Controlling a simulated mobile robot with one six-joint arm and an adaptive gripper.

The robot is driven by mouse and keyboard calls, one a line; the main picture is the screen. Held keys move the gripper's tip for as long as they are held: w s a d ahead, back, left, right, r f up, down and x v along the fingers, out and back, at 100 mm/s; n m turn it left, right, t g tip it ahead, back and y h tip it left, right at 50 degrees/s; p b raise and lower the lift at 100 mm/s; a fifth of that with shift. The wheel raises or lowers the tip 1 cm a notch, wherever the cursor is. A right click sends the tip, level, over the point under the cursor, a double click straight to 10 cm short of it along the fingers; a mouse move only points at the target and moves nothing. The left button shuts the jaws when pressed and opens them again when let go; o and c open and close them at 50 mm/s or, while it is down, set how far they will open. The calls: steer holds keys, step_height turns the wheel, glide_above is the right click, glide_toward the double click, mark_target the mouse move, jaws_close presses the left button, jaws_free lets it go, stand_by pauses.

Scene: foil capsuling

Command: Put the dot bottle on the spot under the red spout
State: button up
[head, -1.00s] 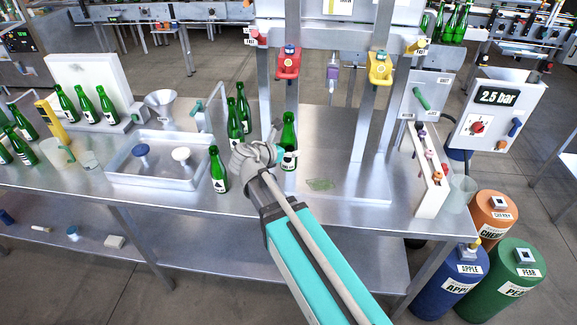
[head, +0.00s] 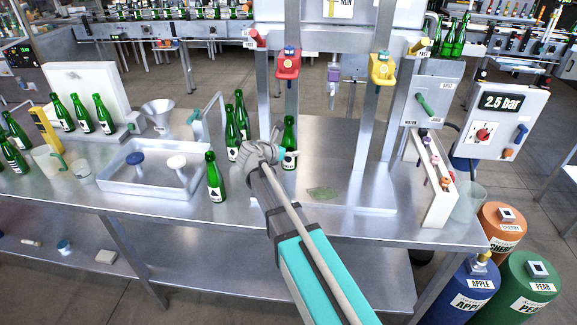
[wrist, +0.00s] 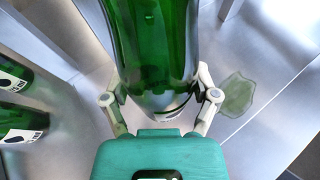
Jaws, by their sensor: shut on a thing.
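My gripper (head: 278,153) is shut on a green glass bottle (head: 289,132) in the head view. The bottle looks upright, and its label is mostly hidden by the fingers, so I cannot read its mark. In the wrist view the held bottle (wrist: 155,45) fills the middle between both fingers, with only a strip of white label showing. The red spout (head: 287,65) hangs on the frame above and lines up with the bottle in the head view. The bottle's base and the spot beneath are hidden, so I cannot tell whether it touches the table.
Two green bottles (head: 238,118) stand close behind left. A green puddle (head: 322,193) lies to the right. The yellow spout (head: 383,69) and a frame post (head: 368,125) are further right. A tray (head: 150,185) sits left.

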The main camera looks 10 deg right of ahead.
steer(key=shift+w+d+f+b, duration=0.2)
steer(key=shift+w+f+b, duration=0.5)
steer(key=shift+w+f, duration=0.3)
steer(key=shift+s+f, duration=0.1)
steer(key=shift+w+f+b, duration=0.35)
steer(key=shift+f+b, duration=0.1)
steer(key=shift+b, duration=0.05)
steer(key=shift+f+b, duration=1.5)
steer(key=shift+f, duration=0.1)
steer(key=o, duration=1.2)
